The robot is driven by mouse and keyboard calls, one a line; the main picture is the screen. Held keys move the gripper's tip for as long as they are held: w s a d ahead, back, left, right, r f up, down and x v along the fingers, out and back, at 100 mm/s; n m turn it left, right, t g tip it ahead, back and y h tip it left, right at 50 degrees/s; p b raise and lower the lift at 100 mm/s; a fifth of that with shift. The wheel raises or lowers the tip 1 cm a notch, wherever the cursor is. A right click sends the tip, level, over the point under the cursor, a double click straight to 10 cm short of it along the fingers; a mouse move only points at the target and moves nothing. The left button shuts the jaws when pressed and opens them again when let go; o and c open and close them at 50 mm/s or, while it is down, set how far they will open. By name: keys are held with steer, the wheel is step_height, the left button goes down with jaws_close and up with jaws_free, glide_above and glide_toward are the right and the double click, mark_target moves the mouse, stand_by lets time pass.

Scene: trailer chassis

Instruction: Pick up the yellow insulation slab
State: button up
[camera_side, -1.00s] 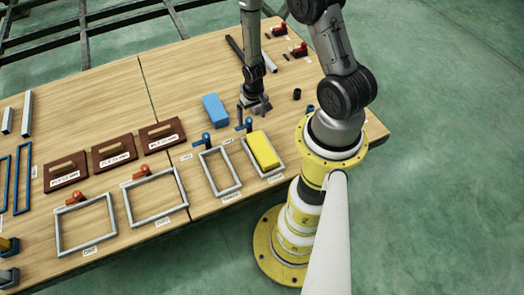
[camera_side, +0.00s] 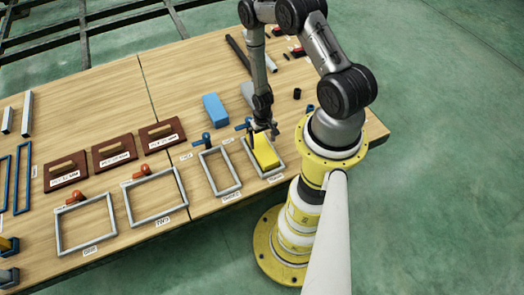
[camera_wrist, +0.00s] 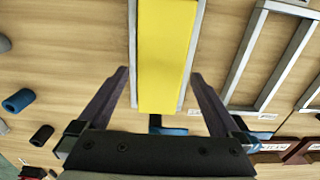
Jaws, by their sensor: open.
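The yellow insulation slab (camera_side: 265,152) lies inside a grey rectangular frame (camera_side: 277,172) near the right end of the wooden table. It also shows in the wrist view as a long yellow block (camera_wrist: 166,60), with the frame's grey bars along both sides. My gripper (camera_side: 264,132) is above the far end of the slab in the side view, partly hiding that end. In the wrist view my gripper (camera_wrist: 160,75) is open, with its two dark fingers spread wider than the slab, one to each side. Nothing is held between them.
An empty grey frame (camera_side: 220,173) lies just left of the slab, with a blue-handled clamp (camera_side: 201,138) at its far end. A blue block (camera_side: 215,107) lies farther back. Dark cylinders (camera_wrist: 42,135) lie left of my gripper in the wrist view.

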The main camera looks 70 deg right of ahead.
mark_target(262, 147)
steer(key=shift+w+f, duration=0.2)
steer(key=shift+f, duration=2.3)
steer(key=c, duration=1.2)
steer(key=shift+o, duration=0.2)
steer(key=shift+r, duration=0.1)
